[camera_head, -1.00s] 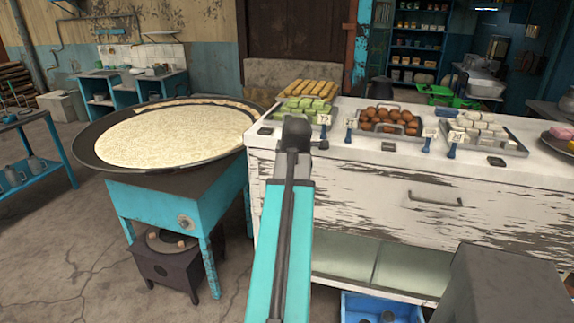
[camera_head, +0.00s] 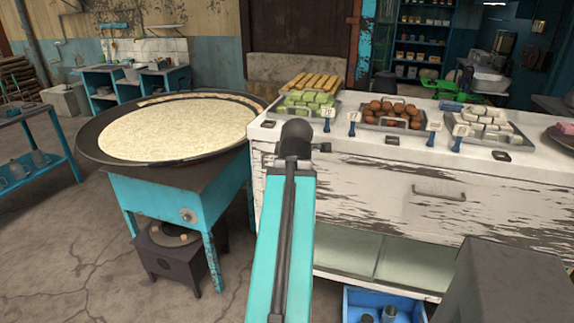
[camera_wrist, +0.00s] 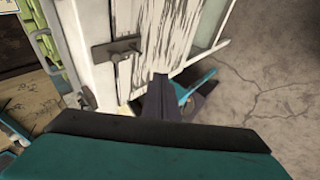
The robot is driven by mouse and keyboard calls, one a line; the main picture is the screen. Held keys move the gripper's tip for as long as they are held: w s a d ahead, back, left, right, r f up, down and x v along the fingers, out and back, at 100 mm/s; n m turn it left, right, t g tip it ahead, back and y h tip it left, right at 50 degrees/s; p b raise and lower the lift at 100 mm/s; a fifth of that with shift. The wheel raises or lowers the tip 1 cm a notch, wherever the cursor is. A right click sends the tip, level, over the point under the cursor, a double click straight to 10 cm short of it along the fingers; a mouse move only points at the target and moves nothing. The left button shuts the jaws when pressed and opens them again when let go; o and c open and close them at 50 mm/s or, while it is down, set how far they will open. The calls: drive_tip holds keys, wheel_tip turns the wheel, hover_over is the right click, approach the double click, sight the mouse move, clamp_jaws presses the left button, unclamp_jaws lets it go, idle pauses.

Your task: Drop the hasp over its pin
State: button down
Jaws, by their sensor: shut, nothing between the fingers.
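In the wrist view, a dark metal fitting that looks like the hasp (camera_wrist: 117,48) lies against the white, peeling wooden face of the counter, with a narrow tab hanging from its plate. I cannot clearly make out its pin. A small grey fitting (camera_wrist: 88,97) sits lower left on the white edge. My gripper (camera_wrist: 163,82) is shut and empty, its dark fingers close together below and right of the hasp, apart from it in the picture. In the head view, my teal arm hides part of the counter front, and neither the gripper nor the hasp can be made out.
The white counter (camera_head: 385,195) carries trays of sweets and has a drawer handle (camera_head: 440,192). A wide pan (camera_head: 165,128) on a teal stand (camera_head: 170,205) stands left of it. A blue crate (camera_head: 352,300) sits low in front.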

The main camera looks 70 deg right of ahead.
drive_tip(key=s+a+f+b, duration=0.1)
drive_tip(key=s+a+b, duration=0.1)
drive_tip(key=a+b, duration=0.6)
drive_tip(key=shift+s+f+b, duration=0.2)
drive_tip(key=shift+s+b, duration=0.2)
drive_tip(key=shift+b, duration=2.45)
